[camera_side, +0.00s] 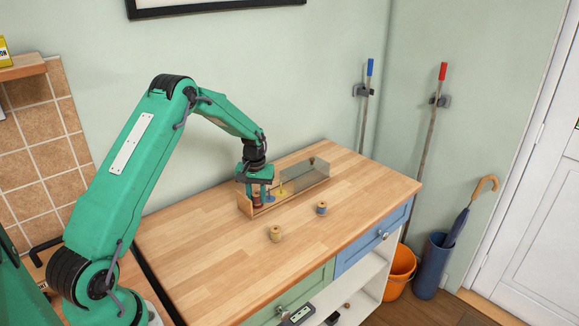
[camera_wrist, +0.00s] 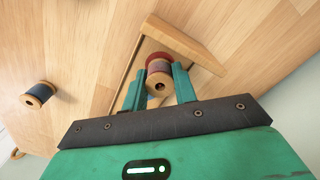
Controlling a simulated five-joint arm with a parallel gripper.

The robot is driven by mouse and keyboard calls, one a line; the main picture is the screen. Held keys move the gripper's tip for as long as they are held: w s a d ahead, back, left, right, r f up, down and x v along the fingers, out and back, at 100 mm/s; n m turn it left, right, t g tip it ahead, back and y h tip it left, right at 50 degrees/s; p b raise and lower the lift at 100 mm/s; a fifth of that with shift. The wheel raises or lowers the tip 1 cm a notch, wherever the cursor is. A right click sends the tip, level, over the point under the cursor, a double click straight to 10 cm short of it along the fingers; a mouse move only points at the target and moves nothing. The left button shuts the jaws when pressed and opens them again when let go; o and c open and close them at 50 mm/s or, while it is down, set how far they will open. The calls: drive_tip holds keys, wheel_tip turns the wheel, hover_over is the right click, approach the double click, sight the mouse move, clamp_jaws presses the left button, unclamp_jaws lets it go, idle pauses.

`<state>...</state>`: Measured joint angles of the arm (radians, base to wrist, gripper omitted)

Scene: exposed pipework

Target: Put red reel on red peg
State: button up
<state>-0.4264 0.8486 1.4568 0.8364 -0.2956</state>
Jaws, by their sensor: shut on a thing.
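The red reel (camera_wrist: 159,66), with pale wooden ends and dark red thread, is held between the two fingers of my gripper (camera_wrist: 158,92). In the side view my gripper (camera_side: 257,193) is low over the left end of a wooden rack (camera_side: 257,210), with the red reel (camera_side: 257,199) just inside that end. A blue peg (camera_side: 270,192) and a yellow peg (camera_side: 281,186) stand to its right. I cannot make out the red peg. I cannot tell whether the reel is around a peg or above it.
A yellow reel (camera_side: 275,233) and a blue reel (camera_side: 321,208) stand on the worktop in front of the rack. A clear panel (camera_side: 308,171) rises at the rack's right part. The worktop's front left is clear.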

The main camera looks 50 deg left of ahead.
sight(256, 194)
drive_tip(key=shift+f, duration=0.3)
drive_tip(key=o, duration=1)
wheel_tip(256, 194, up, 8)
drive_tip(key=shift+f, duration=0.25)
drive_tip(key=shift+r, duration=0.1)
drive_tip(key=shift+r, duration=0.1)
